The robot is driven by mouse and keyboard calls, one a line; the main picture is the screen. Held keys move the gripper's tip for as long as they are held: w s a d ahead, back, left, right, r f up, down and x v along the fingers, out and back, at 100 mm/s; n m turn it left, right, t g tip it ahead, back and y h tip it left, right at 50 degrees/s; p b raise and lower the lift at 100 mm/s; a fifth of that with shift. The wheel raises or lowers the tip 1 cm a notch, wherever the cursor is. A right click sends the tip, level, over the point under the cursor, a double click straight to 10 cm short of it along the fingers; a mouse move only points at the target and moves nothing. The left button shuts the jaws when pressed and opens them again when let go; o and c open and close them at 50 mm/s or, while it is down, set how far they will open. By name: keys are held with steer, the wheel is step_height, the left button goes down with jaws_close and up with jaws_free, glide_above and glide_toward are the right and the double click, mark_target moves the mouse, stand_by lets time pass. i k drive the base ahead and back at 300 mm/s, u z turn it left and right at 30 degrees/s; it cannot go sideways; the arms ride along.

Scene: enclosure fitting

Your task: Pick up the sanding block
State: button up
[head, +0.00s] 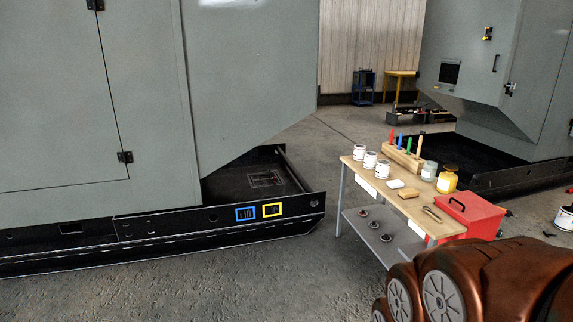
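A small tan block (409,193), which looks like the sanding block, lies on the wooden top of the workbench (385,203) at right of centre. A small white item (396,184) lies just behind and left of it. The block is too small in view to make out its surface. My copper-coloured arm fills the lower right corner, in front of the bench. My gripper does not show, and nothing covers the block.
Large grey enclosures (90,110) stand left and right. Floor left of the bench is clear.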

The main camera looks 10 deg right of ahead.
mark_target(406, 195)
steer(key=i, duration=2.05)
steer(key=z, duration=2.35)
steer(key=i, duration=1.4)
steer(key=u, duration=2.7)
